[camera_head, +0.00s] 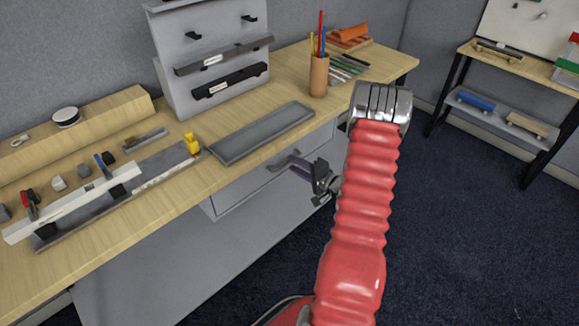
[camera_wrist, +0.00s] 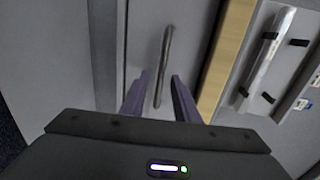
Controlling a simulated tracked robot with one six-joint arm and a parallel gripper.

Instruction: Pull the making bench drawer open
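The making bench (camera_head: 395,72) has a pale wood top and a grey drawer (camera_head: 240,192) beneath it. The drawer front stands at or close to the bench frame. Its dark bar handle (camera_head: 281,163) is partly covered by my gripper (camera_head: 297,164) in the head view. In the wrist view, the handle (camera_wrist: 165,52) runs lengthwise between the two purple-grey fingers of my gripper (camera_wrist: 161,76). The fingers are apart, one on each side of the handle, with a visible gap. I cannot tell how deep the handle sits between them.
On the bench top are a grey tray (camera_head: 262,135), a pen cup (camera_head: 319,76), a grey tool rack (camera_head: 208,55) and several small tools near the left edge. A shelf unit (camera_head: 500,95) stands at the right. The blue carpet (camera_head: 455,230) is clear.

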